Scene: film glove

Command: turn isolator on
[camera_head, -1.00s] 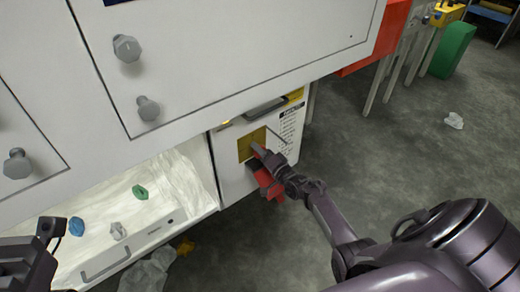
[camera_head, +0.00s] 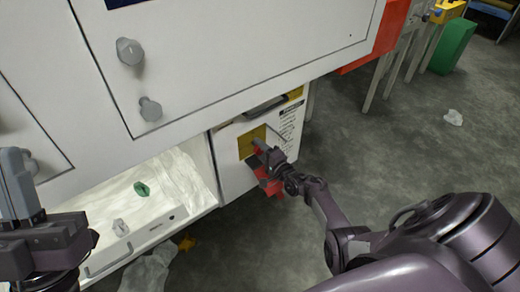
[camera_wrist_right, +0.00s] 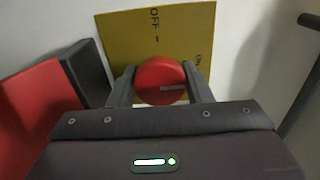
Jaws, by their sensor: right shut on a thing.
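The isolator is a red round knob (camera_wrist_right: 161,80) on a yellow plate (camera_wrist_right: 140,40) marked OFF at the top and ON at the right in the right wrist view. A pale line on the knob lies roughly level, towards the right side. My right gripper (camera_wrist_right: 160,88) has its fingers on both sides of the knob and is shut on it. In the head view the yellow plate (camera_head: 246,141) is on the low white cabinet, and my right gripper (camera_head: 260,148) reaches it and hides the knob. My left gripper (camera_head: 15,165) is at the left edge; its jaw gap is unclear.
A red part (camera_head: 271,187) hangs below the plate. A lined white drawer (camera_head: 185,200) at lower left holds a green crumpled piece (camera_head: 141,189) and a pale one (camera_head: 120,228). Large bolts (camera_head: 130,50) stick out of the white panel. The grey floor at right is mostly open.

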